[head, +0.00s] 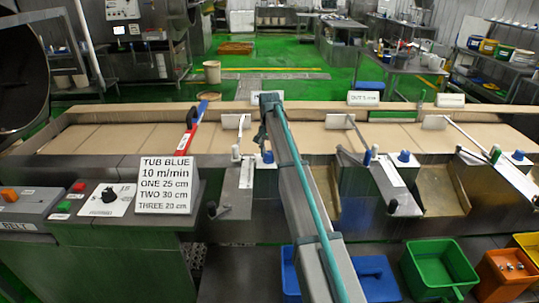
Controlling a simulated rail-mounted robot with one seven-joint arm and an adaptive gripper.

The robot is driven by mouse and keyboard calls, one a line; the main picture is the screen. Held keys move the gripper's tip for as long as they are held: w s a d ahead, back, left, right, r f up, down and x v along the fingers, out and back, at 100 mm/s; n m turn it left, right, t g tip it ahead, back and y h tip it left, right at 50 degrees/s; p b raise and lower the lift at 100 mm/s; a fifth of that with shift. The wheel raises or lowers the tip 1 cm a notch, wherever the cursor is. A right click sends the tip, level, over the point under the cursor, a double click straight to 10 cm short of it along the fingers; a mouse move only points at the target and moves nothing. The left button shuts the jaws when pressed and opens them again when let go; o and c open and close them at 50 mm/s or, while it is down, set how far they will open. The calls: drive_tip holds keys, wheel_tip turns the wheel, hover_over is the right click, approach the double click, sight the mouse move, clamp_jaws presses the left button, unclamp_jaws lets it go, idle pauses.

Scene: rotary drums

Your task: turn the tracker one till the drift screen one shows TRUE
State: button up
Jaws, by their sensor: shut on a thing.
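My arm reaches forward over the belt line, and my gripper (262,142) hangs at its far end, partly hidden behind the arm. Its fingers are down at a blue knob (268,157) at the first station, which appears to be tracker one. The gripper is shut on it, though the contact is mostly hidden. Two white screens show farther right on that edge, one reading about "OUT 2 cm" (363,97) and another (450,100) too small to read surely.
A card (165,184) reads "TUB BLUE 10 m/min ONE 25 cm TWO 30 cm THREE 20 cm". Similar blue knobs stand at the second (404,156) and third (518,155) stations. A red and blue bar (190,127) rises left. A green tub (438,268) stands front right.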

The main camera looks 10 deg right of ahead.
sight(269, 152)
drive_tip(key=n, duration=0.4)
drive_tip(key=shift+a+n+b, duration=0.1)
drive_tip(key=shift+n+b, duration=0.2)
drive_tip(key=shift+b, duration=0.05)
drive_tip(key=shift+n, duration=1.8)
drive_tip(key=o, duration=1.1)
drive_tip(key=shift+o, duration=0.2)
wheel_tip(269, 152, up, 12)
